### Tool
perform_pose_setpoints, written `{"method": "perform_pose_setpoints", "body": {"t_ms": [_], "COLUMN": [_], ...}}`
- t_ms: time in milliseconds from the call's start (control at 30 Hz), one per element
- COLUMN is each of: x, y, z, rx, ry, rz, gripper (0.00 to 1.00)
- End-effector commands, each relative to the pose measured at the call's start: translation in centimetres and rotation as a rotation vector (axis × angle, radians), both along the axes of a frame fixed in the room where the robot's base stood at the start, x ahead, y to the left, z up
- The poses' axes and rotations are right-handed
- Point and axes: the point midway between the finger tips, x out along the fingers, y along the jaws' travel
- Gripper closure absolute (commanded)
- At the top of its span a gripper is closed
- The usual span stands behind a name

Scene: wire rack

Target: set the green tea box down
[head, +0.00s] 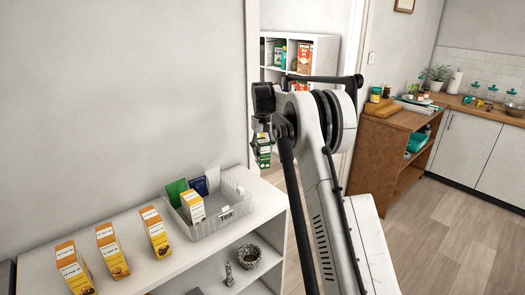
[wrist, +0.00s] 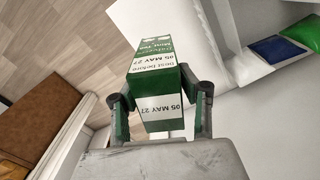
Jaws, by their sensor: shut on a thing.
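The green tea box (wrist: 160,82) is green with white printed panels, one reading "05 MAY 27". My gripper (wrist: 162,98) is shut on it, with a finger on each side. In the head view the box (head: 264,158) hangs below my gripper (head: 262,134), just past the right end of the white shelf unit, apart from it as far as I can tell. My arm hides part of that area. A clear bin (head: 222,222) labelled "TEA" stands on the shelf top, holding a green packet (head: 177,192), a blue packet (head: 199,186) and an orange-and-white box (head: 193,206).
Three yellow-orange boxes (head: 112,254) stand left of the bin on the white shelf top (head: 137,232). A bowl (head: 249,255) sits on the shelf below. A wooden cabinet (head: 393,150) stands at the right. Wood floor lies open beyond the shelf's right end.

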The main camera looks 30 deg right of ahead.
Motion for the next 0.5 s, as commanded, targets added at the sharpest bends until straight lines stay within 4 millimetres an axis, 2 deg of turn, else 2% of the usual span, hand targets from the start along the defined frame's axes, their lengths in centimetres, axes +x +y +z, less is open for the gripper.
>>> {"method": "perform_pose_setpoints", "body": {"t_ms": [500], "x": [0.0], "y": [0.0], "z": [-5.6], "rx": [0.000], "ry": [0.000], "rz": [0.000], "gripper": [0.93]}}
